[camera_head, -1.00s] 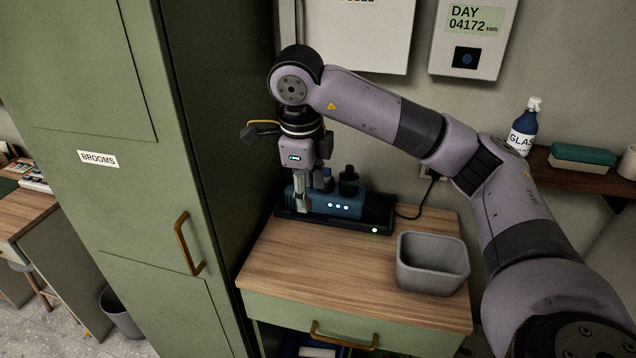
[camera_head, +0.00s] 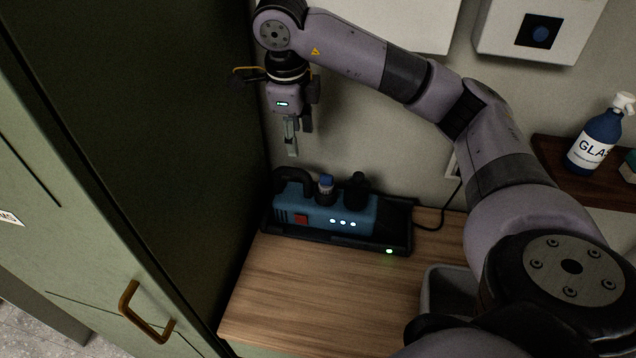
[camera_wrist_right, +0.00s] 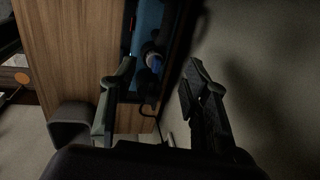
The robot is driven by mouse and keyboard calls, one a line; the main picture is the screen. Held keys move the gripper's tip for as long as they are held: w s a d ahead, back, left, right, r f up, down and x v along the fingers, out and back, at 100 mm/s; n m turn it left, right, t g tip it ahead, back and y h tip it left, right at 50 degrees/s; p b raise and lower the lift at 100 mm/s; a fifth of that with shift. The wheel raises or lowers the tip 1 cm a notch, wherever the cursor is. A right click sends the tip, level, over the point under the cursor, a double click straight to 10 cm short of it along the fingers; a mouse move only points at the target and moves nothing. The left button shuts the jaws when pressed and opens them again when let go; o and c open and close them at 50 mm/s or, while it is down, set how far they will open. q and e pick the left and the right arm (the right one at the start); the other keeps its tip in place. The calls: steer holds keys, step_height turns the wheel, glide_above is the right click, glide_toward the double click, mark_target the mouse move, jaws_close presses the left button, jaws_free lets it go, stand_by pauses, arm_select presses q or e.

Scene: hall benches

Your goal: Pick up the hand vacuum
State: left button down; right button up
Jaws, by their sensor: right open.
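The hand vacuum (camera_head: 308,217) is a blue body with a dark handle at its left end, a red button and a row of white lights. It lies in a black dock (camera_head: 401,237) with a green light, at the back of the wooden bench top. My right gripper (camera_head: 298,143) points down, open and empty, above the vacuum's left part and apart from it. In the right wrist view the open fingers (camera_wrist_right: 162,68) show, with the blue vacuum body (camera_wrist_right: 147,28) beyond them, partly out of frame. My left gripper is not in view.
A blue-capped bottle (camera_head: 326,188) and a black upright shape (camera_head: 357,190) stand at the vacuum. A grey bin (camera_head: 432,290) sits at the bench's right, partly behind my arm. A tall green cabinet (camera_head: 180,130) borders the left. The front bench top (camera_head: 300,290) is clear.

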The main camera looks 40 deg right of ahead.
glide_above(303, 171)
steer(key=s+a, duration=0.1)
steer(key=a, duration=0.1)
step_height(303, 171, down, 5)
steer(key=f, duration=0.1)
steer(key=d+f+p, duration=0.1)
steer(key=f, duration=0.1)
steer(key=shift+w+f, duration=0.15)
steer(key=shift+f, duration=0.15)
steer(key=shift+d+f+p, duration=0.1)
steer(key=shift+f+p, duration=0.35)
steer(key=f, duration=0.1)
steer(key=f+p, duration=0.1)
steer(key=d+f+p, duration=0.1)
steer(key=f, duration=0.1)
steer(key=shift+w+f, duration=0.1)
steer(key=shift+w, duration=0.3)
steer(key=shift+f, duration=0.3)
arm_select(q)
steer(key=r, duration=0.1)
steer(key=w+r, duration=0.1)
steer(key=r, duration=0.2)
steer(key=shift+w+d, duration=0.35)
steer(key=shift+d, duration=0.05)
arm_select(e)
steer(key=shift+c, duration=0.4)
